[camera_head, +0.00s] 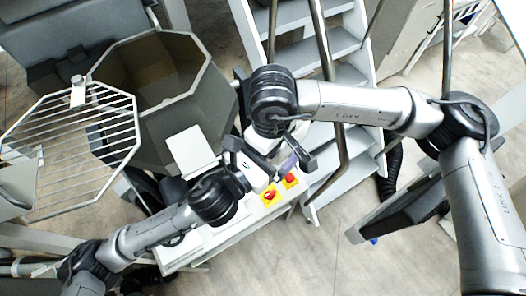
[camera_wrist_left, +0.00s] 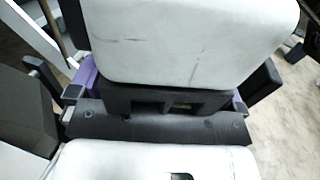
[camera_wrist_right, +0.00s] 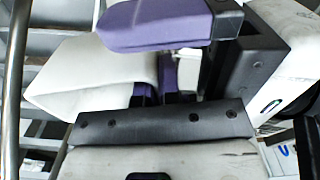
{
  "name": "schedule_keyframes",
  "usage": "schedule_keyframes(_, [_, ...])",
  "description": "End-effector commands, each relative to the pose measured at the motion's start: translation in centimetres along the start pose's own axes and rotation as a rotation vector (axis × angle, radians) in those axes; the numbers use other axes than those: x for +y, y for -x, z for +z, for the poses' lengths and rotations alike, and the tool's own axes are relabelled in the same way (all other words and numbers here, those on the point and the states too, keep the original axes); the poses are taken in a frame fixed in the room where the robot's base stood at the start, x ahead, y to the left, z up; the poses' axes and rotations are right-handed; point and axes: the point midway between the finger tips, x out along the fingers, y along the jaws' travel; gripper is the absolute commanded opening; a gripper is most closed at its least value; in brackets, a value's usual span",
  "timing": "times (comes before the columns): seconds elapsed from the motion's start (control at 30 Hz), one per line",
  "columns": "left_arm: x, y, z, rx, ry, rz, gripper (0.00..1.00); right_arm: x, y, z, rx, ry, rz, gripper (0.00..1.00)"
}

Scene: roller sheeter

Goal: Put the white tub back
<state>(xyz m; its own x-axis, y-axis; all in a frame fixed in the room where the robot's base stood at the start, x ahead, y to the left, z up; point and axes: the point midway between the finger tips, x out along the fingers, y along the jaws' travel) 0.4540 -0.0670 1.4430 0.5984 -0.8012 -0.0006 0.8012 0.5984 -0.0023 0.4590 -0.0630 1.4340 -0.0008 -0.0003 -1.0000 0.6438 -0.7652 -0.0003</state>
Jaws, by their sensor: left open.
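The white tub (camera_wrist_right: 85,78) shows in the right wrist view, pale and tilted, partly behind purple finger pads. My right gripper (camera_wrist_right: 155,88) has its fingers close together at the tub's edge and appears shut on it. My left gripper (camera_wrist_left: 162,90) is open, with purple fingers spread wide. A large white rounded surface lies beyond them in the left wrist view; I cannot tell whether it is the tub or my right gripper's housing. In the head view, the left gripper (camera_head: 272,168) is close beside the right one, and the tub is mostly hidden by the arms.
A grey octagonal mixing bowl (camera_head: 150,65) stands open at the upper left, with a wire guard (camera_head: 70,150) beside it. Red and yellow switches (camera_head: 270,196) sit on a white machine panel just below the grippers. Metal steps (camera_head: 325,45) with handrails stand behind. Floor is clear at the lower right.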

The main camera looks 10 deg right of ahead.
Motion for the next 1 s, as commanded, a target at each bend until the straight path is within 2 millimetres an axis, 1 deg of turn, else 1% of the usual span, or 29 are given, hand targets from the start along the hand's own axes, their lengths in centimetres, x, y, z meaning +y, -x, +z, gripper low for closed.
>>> schedule_keyframes(0.13, [-0.02, -0.40, 0.05, -0.001, 0.000, 0.000, 0.96, 0.00, 0.02, -0.01, 0.000, 0.000, 0.000, 0.00])
schedule_keyframes(0.4, [-0.01, -0.44, 0.05, -0.001, -0.001, 0.000, 0.96, 0.00, 0.02, -0.01, 0.000, 0.000, 0.000, 0.00])
schedule_keyframes(0.9, [-0.41, -0.41, 0.09, -0.004, 0.002, -0.010, 0.48, 0.04, 0.07, -0.13, 0.005, -0.001, 0.001, 0.00])
schedule_keyframes(0.97, [-0.49, -0.40, 0.10, -0.004, 0.003, -0.012, 0.42, 0.05, 0.08, -0.15, 0.006, -0.001, 0.001, 0.00])
schedule_keyframes(1.0, [-0.53, -0.40, 0.11, -0.005, 0.004, -0.013, 0.42, 0.06, 0.09, -0.17, 0.007, -0.001, 0.001, 0.00])
